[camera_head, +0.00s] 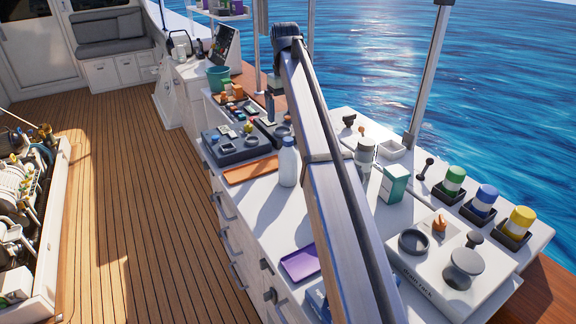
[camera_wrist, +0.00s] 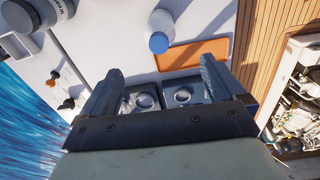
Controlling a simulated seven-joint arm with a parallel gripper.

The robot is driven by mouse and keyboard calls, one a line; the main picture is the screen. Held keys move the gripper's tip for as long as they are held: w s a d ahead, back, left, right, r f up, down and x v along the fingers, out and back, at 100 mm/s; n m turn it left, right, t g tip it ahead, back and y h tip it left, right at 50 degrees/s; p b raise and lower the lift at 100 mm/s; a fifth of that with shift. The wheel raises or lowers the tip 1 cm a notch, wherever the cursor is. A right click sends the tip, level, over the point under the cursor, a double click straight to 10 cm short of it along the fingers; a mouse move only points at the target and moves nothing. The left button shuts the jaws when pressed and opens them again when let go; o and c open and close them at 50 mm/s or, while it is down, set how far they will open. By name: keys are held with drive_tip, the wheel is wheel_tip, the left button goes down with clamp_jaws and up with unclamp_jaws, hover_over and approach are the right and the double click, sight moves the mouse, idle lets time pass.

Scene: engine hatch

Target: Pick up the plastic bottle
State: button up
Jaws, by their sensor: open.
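The plastic bottle (camera_head: 289,165) is white and stands upright on the white counter, left of my arm in the head view. In the wrist view the bottle (camera_wrist: 160,24) shows from above near the top, with a blue cap. My gripper (camera_wrist: 158,84) is open, with its two fingers wide apart and nothing between their tips. The bottle lies beyond the fingertips, apart from them. In the head view my gripper hangs over the far part of the counter, behind the bottle, and its fingers are hard to make out.
An orange tray (camera_head: 250,170) lies beside the bottle; it also shows in the wrist view (camera_wrist: 195,56). Dark square holders (camera_wrist: 145,101) sit below my fingers. A grey canister (camera_head: 365,154), a green and white box (camera_head: 394,184) and a purple tray (camera_head: 300,263) stand apart.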

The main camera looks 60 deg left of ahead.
sight(288, 148)
drive_tip(key=n, duration=0.4)
drive_tip(key=shift+f+n, duration=0.25)
drive_tip(key=shift+n, duration=0.15)
drive_tip(key=f, duration=1.3)
drive_tip(key=shift+w+f, duration=0.15)
drive_tip(key=shift+w, duration=0.05)
drive_tip(key=c, duration=1.4)
